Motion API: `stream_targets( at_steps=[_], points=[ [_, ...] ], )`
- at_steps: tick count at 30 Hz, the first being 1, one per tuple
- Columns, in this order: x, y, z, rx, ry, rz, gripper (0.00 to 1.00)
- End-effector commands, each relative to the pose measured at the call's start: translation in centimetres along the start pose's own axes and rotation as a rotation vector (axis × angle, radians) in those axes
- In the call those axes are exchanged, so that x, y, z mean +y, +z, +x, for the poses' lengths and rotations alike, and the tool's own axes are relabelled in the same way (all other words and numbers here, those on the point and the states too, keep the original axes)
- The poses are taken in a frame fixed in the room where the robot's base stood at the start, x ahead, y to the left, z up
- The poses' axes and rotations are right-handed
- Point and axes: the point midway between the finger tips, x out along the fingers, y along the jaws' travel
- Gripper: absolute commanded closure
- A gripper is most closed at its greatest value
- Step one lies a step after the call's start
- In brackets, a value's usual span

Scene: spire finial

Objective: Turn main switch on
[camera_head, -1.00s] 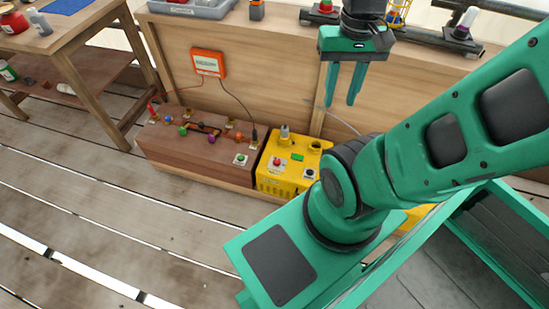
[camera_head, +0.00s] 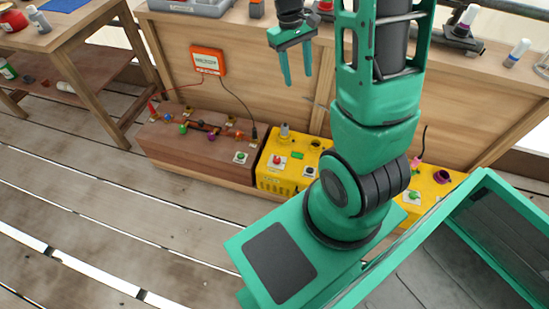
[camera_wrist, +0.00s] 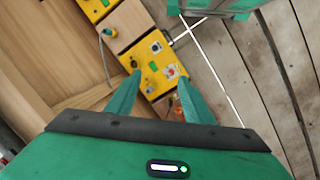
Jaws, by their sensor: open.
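A yellow box (camera_head: 268,180) stands low against the wooden panel, with a red button on a white plate (camera_head: 277,161), a green patch (camera_head: 297,156) and a grey upright part (camera_head: 284,130) on top. I cannot tell which control is the main switch. My gripper (camera_head: 298,78) is open and empty, fingers down, above and behind this box. In the wrist view the yellow box (camera_wrist: 153,50) lies beyond and between my open fingertips (camera_wrist: 160,77), apart from them.
A brown box (camera_head: 190,155) with coloured knobs and a green button (camera_head: 240,157) stands left of it. An orange box (camera_head: 208,61) hangs on the panel with cables. Another yellow box (camera_head: 430,186) is partly hidden by my arm. The plank floor (camera_head: 100,210) at left is clear.

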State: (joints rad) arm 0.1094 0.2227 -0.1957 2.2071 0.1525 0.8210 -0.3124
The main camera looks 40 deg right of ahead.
Motion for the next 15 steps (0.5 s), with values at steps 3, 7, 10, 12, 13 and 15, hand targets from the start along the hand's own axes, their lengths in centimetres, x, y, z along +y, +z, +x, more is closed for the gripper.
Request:
stream_targets(
  at_steps=[3,7,10,12,13,15],
  points=[
    [-0.6,-3.6,3.3,-0.027,0.021,-0.082,0.53],
    [-1.5,-7.1,7.1,-0.049,0.040,-0.172,0.53],
    [-2.3,-9.5,10.3,-0.066,0.052,-0.242,0.53],
    [-3.0,-11.0,12.8,-0.079,0.059,-0.292,0.53],
    [-3.3,-11.6,13.9,-0.084,0.062,-0.315,0.53],
    [-4.1,-12.9,16.6,-0.097,0.068,-0.365,0.53]
  ],
)
